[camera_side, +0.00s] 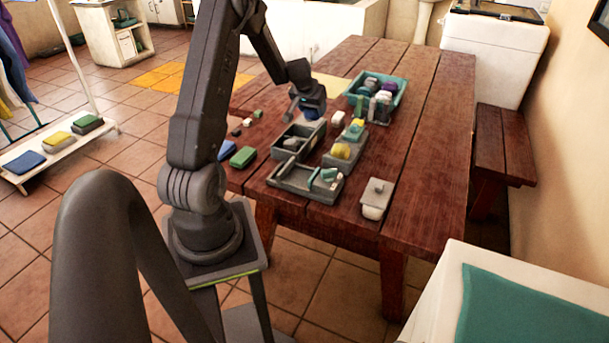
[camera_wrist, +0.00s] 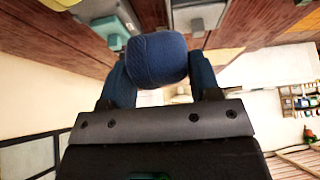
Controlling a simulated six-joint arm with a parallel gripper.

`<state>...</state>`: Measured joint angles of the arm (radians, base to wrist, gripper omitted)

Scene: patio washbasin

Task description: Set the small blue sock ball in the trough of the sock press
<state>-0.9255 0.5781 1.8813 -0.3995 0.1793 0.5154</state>
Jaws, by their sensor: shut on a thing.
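My gripper (camera_wrist: 158,66) is shut on a small dark blue sock ball (camera_wrist: 155,58), which sits between its two blue fingers in the wrist view. In the side view my gripper (camera_side: 306,106) is above the far left part of the wooden table, and the ball (camera_side: 313,113) shows only partly below it. A grey open frame with a teal part (camera_side: 283,185), at the table's near left edge, looks like the sock press; its trough is not clear at this size. The ball is held well behind that frame, apart from it.
A grey bin (camera_side: 277,150) stands between my gripper and the frame. A tray with yellow things (camera_side: 332,161), a teal crate of sock balls (camera_side: 400,88) and a white block with a grey top (camera_side: 377,190) stand nearby. The table's right side is clear.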

